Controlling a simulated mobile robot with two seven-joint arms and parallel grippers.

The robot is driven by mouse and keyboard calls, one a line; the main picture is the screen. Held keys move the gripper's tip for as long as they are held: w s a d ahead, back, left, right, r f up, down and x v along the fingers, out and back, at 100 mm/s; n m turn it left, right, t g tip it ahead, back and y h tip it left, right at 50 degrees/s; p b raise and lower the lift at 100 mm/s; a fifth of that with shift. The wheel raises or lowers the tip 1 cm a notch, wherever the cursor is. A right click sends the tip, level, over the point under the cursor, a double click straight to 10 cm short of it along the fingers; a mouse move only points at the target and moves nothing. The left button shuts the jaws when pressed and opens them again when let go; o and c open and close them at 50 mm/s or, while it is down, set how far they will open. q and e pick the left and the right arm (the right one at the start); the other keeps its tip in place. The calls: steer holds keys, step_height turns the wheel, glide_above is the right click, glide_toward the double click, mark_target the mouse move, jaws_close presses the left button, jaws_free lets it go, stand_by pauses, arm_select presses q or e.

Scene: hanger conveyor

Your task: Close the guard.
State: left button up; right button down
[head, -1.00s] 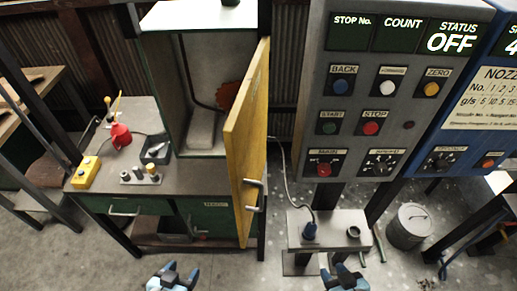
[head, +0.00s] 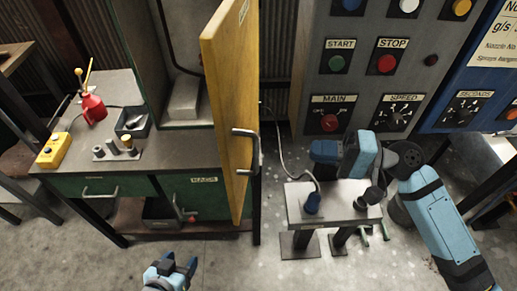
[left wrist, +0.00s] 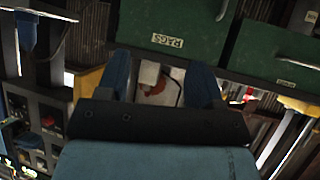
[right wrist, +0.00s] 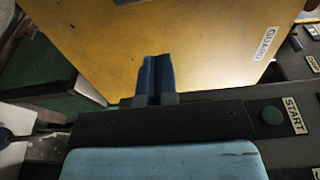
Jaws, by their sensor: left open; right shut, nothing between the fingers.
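The guard is a yellow door panel (head: 226,110) standing open, edge towards me, at the right side of the green cabinet (head: 135,60). Its metal handle (head: 256,152) is on the right face. In the right wrist view the yellow panel (right wrist: 205,45), with a GUARD label, fills the upper middle. My right gripper (head: 318,152) is shut and empty, right of the guard and pointing towards it; a gap shows between them in the head view. Its closed fingertips (right wrist: 157,65) overlap the panel in the right wrist view. My left gripper (head: 180,264) is open and empty, low in front of the cabinet.
A control panel (head: 360,90) with buttons stands right of the guard. A small metal stand (head: 330,207) with a blue plug is below my right gripper. A red oil can (head: 93,108), a yellow button box (head: 54,150) and a tray (head: 133,122) sit on the bench top.

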mark_target(238, 142)
steer(key=w+a, duration=0.1)
steer(key=a, duration=0.3)
steer(key=a+p, duration=0.1)
steer(key=a, duration=0.4)
steer(key=w+a+p, duration=0.1)
steer(key=a, duration=0.3)
steer(key=shift+w+a+r, duration=0.1)
steer(key=shift+w+a, duration=0.2)
steer(key=shift+p, duration=0.3)
